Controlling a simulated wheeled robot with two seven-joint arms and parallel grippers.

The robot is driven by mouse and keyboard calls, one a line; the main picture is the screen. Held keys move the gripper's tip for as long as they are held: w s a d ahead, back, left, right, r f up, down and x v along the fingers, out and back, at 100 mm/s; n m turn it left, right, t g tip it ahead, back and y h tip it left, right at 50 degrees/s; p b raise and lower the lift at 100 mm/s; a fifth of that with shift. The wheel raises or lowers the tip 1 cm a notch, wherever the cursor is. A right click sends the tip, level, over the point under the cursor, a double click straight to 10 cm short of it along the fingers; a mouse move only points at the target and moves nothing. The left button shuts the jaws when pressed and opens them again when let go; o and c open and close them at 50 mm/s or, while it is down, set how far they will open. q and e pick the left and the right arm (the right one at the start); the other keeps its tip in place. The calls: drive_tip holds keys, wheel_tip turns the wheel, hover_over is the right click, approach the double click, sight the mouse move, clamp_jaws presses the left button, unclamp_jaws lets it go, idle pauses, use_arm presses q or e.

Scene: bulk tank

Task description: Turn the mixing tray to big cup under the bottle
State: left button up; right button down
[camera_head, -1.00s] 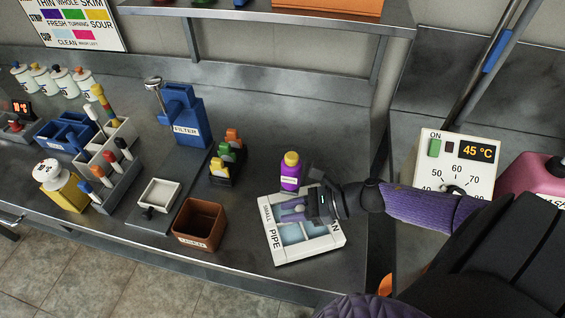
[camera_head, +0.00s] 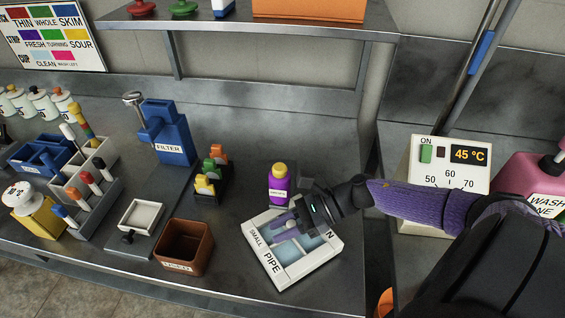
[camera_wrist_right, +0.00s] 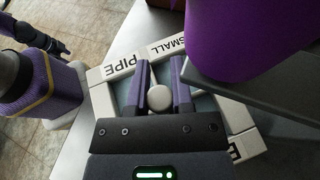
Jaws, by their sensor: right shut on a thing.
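The white mixing tray (camera_head: 313,268) lies on the steel bench with pale blue wells. SMALL is on its left side and PIPE on its front side. A label ending in N is partly hidden at the right. The back label is hidden. My right gripper (camera_head: 292,226) is shut on the tray's round middle knob, which shows between its fingers in the wrist view (camera_wrist_right: 158,98). The purple bottle (camera_head: 279,186) with a yellow cap stands upright behind the tray. It looms at upper right in the wrist view (camera_wrist_right: 250,35). A dark gripper-like part, perhaps my left gripper (camera_wrist_right: 60,46), shows at upper left there.
A brown box (camera_head: 184,246) stands left of the tray. Behind it are a small coloured-block rack (camera_head: 212,172) and the blue filter (camera_head: 167,133). A temperature box (camera_head: 450,164) stands right. Bare bench lies between brown box and tray.

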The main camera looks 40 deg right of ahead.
drive_tip(key=c, duration=0.5)
unclamp_jaws()
drive_tip(key=p+v, duration=0.1)
drive_tip(key=v, duration=0.9)
drive_tip(key=shift+f, duration=0.1)
